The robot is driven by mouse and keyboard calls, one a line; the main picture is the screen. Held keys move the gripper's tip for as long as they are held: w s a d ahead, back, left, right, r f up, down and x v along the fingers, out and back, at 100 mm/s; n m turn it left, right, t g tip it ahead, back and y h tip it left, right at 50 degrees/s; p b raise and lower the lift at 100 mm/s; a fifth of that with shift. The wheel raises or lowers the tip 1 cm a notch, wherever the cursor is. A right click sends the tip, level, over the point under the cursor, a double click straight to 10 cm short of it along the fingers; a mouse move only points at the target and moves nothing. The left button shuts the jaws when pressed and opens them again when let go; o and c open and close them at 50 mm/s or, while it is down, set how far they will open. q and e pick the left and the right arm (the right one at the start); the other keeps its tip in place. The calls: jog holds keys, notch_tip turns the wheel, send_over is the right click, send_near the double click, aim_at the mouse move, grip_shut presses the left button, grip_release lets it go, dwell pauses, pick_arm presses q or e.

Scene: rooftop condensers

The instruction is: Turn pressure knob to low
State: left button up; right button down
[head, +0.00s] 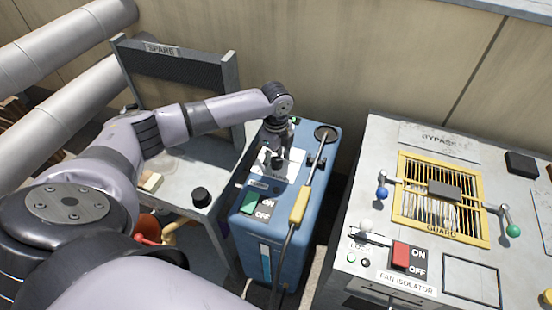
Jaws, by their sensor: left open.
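The blue machine (244,232) stands in the middle of the head view, with a white label plate (292,168) on its top. My left gripper (274,158) points down over this plate, open. A dark shape, which may be the pressure knob, shows at the fingertips. The gripper hides most of it, so I cannot tell its setting or whether the fingers touch it. My right gripper is out of view.
A green ON/OFF switch (253,202) and a yellow-handled wand (299,205) are on the blue machine. A grey bench with a black knob (202,196) stands left. The fan isolator cabinet (344,275), with a yellow guard (400,205) and red switch (401,255), stands right.

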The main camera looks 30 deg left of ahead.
pick_arm(q)
jog(key=shift+c, duration=0.4)
jog(key=c, duration=1.1)
jog(key=shift+r+n+p, duration=0.2)
jog(key=shift+n+p, duration=0.3)
jog(key=shift+p, duration=0.45)
jog(key=n+p, duration=0.8)
jog(key=p, duration=0.2)
jog(key=shift+d+n, duration=0.1)
jog(key=shift+n, duration=0.2)
jog(key=n+p, duration=0.3)
jog(key=shift+n, duration=0.3)
jog(key=n+p, duration=0.2)
jog(key=n, duration=0.1)
jog(key=shift+n, duration=0.3)
jog(key=n+p, duration=0.2)
jog(key=n, duration=0.1)
jog(key=shift+f+n, duration=0.1)
jog(key=shift+n, duration=0.2)
jog(key=shift+n+p, duration=0.9)
jog(key=shift+n, duration=0.9)
